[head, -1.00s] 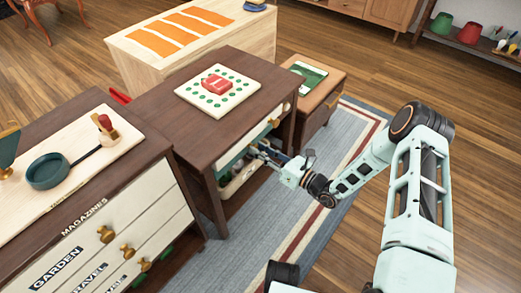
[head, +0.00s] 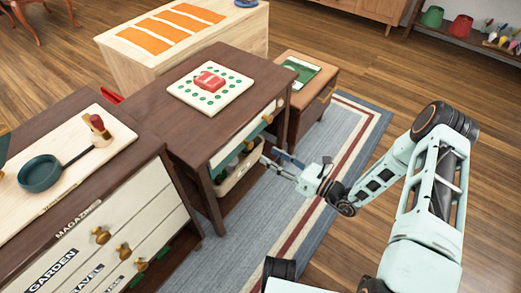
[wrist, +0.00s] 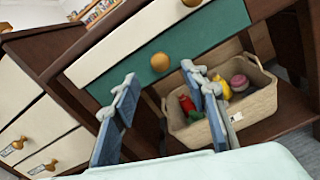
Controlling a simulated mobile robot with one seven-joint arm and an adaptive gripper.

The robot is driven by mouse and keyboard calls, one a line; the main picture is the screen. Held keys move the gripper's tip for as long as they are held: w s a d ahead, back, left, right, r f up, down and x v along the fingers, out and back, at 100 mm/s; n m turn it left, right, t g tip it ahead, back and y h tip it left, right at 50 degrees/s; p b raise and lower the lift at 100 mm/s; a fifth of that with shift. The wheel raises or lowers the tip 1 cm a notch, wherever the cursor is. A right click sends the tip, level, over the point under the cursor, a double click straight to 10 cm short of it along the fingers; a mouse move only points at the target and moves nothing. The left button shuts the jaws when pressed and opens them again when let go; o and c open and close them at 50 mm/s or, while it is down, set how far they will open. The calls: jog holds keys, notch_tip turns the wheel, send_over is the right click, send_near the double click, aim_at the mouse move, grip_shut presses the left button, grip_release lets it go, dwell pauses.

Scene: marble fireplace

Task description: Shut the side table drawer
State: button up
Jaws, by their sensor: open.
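The side table (head: 190,125) is dark wood and stands in the middle of the head view. Its front has a cream and teal drawer (head: 245,133) with a round wooden knob (head: 267,118). In the wrist view the teal part of the drawer front (wrist: 195,40) fills the upper middle, with the knob (wrist: 160,62) at its lower left. How far the drawer stands out is hard to tell. My gripper (head: 275,157) is open and empty in front of the table. In the wrist view its blue fingers (wrist: 160,82) sit either side of the knob, apart from it.
A woven basket (wrist: 250,110) with several coloured items stands on the shelf below the drawer. A dotted board (head: 190,95) with a red object (head: 210,80) lies on the table top. A chest (head: 130,215) stands at left, a small brown cabinet (head: 318,85) at right. Rug in front is clear.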

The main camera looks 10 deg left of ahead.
jog(key=v, duration=0.4)
jog(key=shift+a+r, duration=0.1)
dwell(0.4)
